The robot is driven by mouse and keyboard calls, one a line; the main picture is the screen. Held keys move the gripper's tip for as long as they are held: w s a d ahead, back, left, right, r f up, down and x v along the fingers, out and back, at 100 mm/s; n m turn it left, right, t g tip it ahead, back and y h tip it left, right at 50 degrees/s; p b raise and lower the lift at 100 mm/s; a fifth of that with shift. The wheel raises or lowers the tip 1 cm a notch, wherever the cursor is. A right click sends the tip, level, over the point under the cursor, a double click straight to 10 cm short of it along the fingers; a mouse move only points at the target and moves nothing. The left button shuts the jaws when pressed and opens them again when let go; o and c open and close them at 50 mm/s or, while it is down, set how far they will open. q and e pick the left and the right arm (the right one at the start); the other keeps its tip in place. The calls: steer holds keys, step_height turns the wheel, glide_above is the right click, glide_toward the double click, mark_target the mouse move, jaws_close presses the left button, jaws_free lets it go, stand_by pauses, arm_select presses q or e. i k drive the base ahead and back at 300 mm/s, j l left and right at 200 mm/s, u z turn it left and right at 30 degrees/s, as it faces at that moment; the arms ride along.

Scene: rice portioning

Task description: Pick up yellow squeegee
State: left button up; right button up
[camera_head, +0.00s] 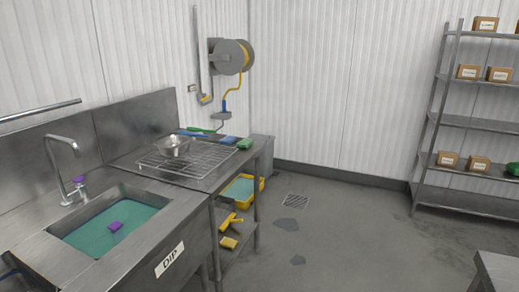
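A yellow tool with a handle (231,220), which looks like the squeegee, lies on the lower shelf under the steel counter. A second small yellow piece (228,242) lies just in front of it. It is too small to tell what it is. Neither of my grippers is in view.
A wire rack (187,158) with a steel bowl (174,145) sits on the counter. Shelving (470,122) is at right. The middle floor is mostly clear.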

mark_target(229, 219)
steer(key=i+z, duration=0.5)
steer(key=i, duration=1.25)
steer(key=i+l+u, duration=0.15)
steer(key=i+u, duration=0.35)
steer(key=i+l+u, duration=0.3)
steer(key=u, duration=0.15)
steer(key=i+l+u, duration=0.3)
steer(key=u, duration=0.2)
steer(key=i+l+u, duration=0.15)
steer(key=l+u, duration=0.3)
steer(key=l, duration=0.2)
steer(key=i+l+u, duration=0.2)
steer(key=l+u, duration=0.25)
steer(key=l, duration=0.35)
steer(key=l+u, duration=0.4)
steer(key=l, duration=0.35)
